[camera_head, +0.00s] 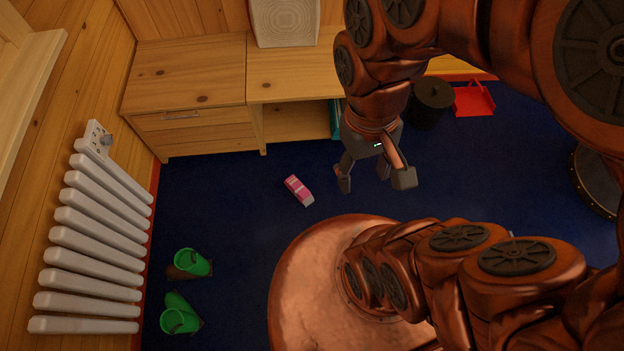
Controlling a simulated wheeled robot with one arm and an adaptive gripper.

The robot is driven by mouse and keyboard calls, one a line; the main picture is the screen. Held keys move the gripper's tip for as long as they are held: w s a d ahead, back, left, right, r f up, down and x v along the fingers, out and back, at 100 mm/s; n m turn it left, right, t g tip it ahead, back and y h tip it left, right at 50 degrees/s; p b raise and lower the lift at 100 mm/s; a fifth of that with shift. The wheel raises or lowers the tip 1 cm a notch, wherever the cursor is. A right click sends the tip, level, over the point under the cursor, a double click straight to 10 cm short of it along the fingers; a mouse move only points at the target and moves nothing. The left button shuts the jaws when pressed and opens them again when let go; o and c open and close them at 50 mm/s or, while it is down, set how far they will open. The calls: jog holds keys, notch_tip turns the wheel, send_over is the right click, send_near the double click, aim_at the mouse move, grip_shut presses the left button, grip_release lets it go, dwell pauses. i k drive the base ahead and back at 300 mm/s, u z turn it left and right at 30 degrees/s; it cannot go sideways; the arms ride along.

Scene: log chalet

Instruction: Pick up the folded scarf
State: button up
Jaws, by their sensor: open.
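A small pink and white folded bundle (299,190), which looks like the folded scarf, lies on the dark blue floor in front of the wooden cabinet. My gripper (374,183) hangs to the right of it with its fingers spread. The fingers are apart from the bundle, and nothing shows between them. My copper arm covers part of the scene behind and to the right of the gripper.
The wooden cabinet (190,92) stands behind. A black bin (432,98) and a red dustpan (473,99) are at the back right. Floor around the bundle is clear.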

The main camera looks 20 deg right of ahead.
aim_at(298, 188)
jog(key=z, duration=0.5)
jog(key=k, duration=1.1)
jog(key=u, duration=0.7)
jog(key=i, duration=0.75)
jog(key=u, duration=0.55)
jog(key=i, duration=0.45)
jog(key=z, duration=0.05)
